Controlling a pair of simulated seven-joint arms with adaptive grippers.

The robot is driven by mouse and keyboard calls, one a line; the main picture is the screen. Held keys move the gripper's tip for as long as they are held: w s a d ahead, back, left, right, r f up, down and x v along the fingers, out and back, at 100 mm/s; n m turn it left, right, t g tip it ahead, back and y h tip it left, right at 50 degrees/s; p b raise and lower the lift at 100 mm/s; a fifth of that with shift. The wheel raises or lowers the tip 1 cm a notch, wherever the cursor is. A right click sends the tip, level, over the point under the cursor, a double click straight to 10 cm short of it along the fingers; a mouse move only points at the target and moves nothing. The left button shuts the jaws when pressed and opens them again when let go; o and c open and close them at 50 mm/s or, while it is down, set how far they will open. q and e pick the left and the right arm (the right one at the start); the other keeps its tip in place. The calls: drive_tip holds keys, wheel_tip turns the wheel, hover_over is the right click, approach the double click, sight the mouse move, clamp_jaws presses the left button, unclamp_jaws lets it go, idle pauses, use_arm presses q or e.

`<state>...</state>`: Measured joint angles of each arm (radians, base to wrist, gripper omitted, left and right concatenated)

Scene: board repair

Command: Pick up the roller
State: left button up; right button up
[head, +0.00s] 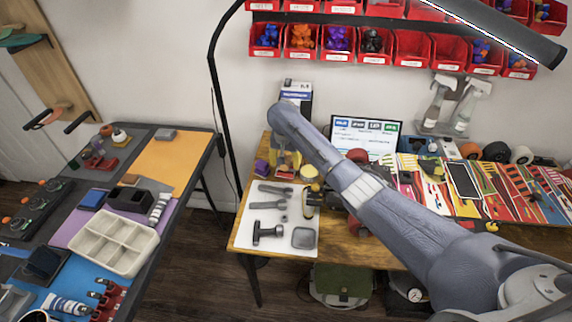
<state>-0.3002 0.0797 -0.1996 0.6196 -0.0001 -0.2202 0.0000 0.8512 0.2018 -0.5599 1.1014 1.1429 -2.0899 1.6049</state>
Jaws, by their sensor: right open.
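I cannot single out the roller with certainty. On the white mat (240,238) at the left end of the wooden bench lie a dark hammer-shaped tool (268,232), several grey hand tools (268,204) and a grey rounded block (304,238). A small upright dark-and-tan item (311,208) stands at the mat's right edge. My right arm reaches in from the lower right across the bench. My left gripper is not in view.
A yellow round item (309,171) and a purple block (262,167) stand behind the mat. Red bins (411,47) hang on the wall. A dark lamp pole (219,95) rises left of the bench. A second table with a cream tray (84,241) stands left, across a floor gap.

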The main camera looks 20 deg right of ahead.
drive_tip(key=shift+c, duration=0.5)
clamp_jaws()
drive_tip(key=shift+r, duration=0.1)
wheel_tip(320, 180, up, 20)
idle(0.6)
